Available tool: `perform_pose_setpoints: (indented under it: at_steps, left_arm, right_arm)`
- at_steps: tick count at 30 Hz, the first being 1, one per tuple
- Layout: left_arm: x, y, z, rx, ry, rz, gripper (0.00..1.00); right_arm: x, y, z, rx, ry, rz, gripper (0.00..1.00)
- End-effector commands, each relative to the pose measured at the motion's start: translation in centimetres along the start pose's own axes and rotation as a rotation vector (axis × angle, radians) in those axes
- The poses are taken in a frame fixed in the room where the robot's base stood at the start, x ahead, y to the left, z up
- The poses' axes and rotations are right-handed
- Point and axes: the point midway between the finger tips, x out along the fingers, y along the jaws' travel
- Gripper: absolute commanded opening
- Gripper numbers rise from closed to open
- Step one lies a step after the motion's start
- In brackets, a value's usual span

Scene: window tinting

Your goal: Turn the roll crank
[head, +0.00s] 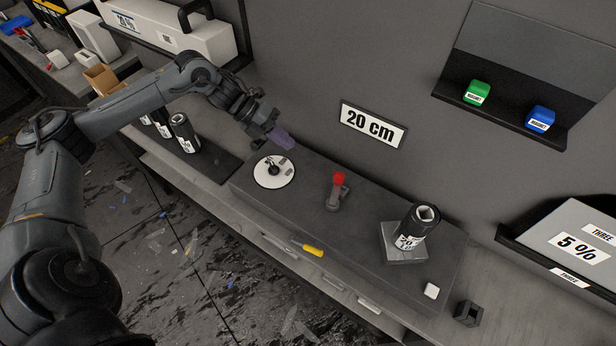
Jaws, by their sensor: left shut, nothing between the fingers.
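A small lever with a red knob (338,180) stands on a grey base on the dark bench unit (310,205). To its left is a white disc (268,182) with a dark hub, lying flat on the unit. I cannot tell for sure which of them is the roll crank. A black roll (418,222) with a white label stands in a grey holder (397,255) at the unit's right end. My left gripper (288,141) is shut and empty, above and just behind the white disc, apart from the red-knobbed lever. My right gripper is not in view.
A "20 cm" sign (373,127) is on the wall behind. Several black rolls (184,133) stand on the left. Green (477,92) and blue (540,119) blocks sit on a wall shelf. A yellow handle (313,249) and white block (431,291) are near the front edge.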

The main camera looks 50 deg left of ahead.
Motion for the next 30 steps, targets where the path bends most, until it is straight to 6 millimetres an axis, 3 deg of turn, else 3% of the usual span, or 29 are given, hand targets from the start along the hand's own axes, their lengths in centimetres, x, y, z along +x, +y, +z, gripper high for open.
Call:
perform_pose_setpoints:
  at_steps: [1, 6, 14, 25, 30]
  left_arm:
    - [0.7, 1.2, 0.0, -0.002, -0.002, 0.007, 0.00]
    - [1.3, 2.0, -0.1, -0.008, -0.001, 0.014, 0.00]
    - [4.3, 1.9, -0.1, -0.009, 0.002, 0.011, 0.00]
    - [11.1, 2.0, -0.1, -0.009, 0.002, 0.013, 0.00]
    - [12.7, 0.4, 0.0, -0.007, 0.000, 0.012, 0.00]
  right_arm:
    - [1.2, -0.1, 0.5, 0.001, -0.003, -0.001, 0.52]
    - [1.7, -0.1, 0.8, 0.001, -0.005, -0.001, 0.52]
    - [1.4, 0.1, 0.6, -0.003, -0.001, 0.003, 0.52]
    - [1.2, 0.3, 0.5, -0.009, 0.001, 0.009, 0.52]
    - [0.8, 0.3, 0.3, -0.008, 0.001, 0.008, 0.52]
